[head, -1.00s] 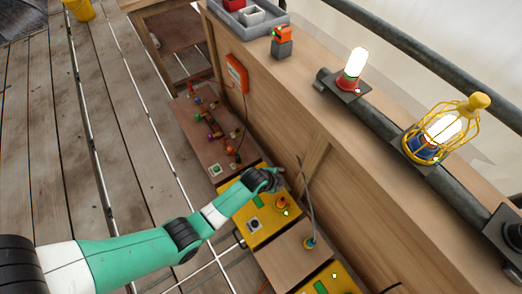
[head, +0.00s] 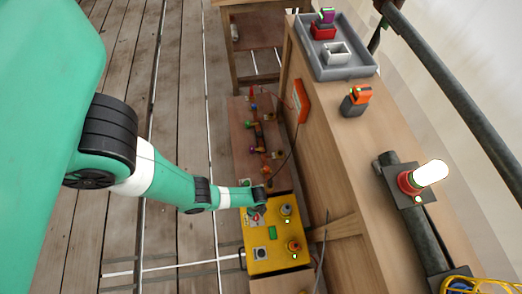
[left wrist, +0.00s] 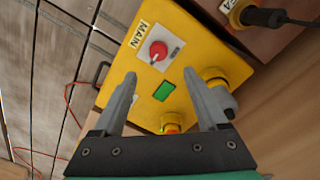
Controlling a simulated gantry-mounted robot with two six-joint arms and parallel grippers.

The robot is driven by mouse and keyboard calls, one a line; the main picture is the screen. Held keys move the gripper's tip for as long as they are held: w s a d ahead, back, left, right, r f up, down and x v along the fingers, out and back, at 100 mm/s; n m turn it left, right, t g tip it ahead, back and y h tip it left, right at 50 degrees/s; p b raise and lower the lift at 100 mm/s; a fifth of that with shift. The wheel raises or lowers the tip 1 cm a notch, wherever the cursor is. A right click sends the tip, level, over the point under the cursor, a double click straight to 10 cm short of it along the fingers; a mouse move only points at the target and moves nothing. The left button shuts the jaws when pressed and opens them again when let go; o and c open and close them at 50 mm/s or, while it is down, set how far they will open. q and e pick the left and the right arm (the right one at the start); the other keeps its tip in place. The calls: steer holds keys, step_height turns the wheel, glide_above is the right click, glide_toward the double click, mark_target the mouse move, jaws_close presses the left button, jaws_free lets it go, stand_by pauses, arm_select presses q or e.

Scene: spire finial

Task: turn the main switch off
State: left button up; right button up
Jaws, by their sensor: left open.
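The main switch (left wrist: 158,50) is a red knob on a pale plate, beside a "MAIN" label on a yellow box (left wrist: 205,45). In the head view the yellow box (head: 258,268) lies low beside the wooden wall, and the red knob (head: 256,217) shows just below my gripper. My left gripper (left wrist: 160,78) is open and empty. Its fingers point toward the box, with the knob ahead between the fingertip lines and apparently apart from them. In the head view the left gripper (head: 259,207) is over the far left part of the box. My right gripper is out of view.
A green rectangle (left wrist: 164,91) and yellow-collared plugs (left wrist: 215,80) sit near the switch. A brown board (head: 243,150) with coloured fittings lies beyond the box. The wooden wall (head: 325,150) bounds the right side. Lit lamp (head: 430,173) stands on top. Plank floor left is clear.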

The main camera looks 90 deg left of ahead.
mark_target(256, 216)
arm_select(q)
steer(key=f+b, duration=0.2)
steer(key=f, duration=0.1)
steer(key=f+b, duration=0.3)
steer(key=f, duration=0.1)
steer(key=f+b, duration=0.3)
steer(key=f, duration=0.1)
steer(key=shift+s+d, duration=0.25)
steer(key=shift+d, duration=0.1)
steer(key=shift+r, duration=0.1)
jaws_close()
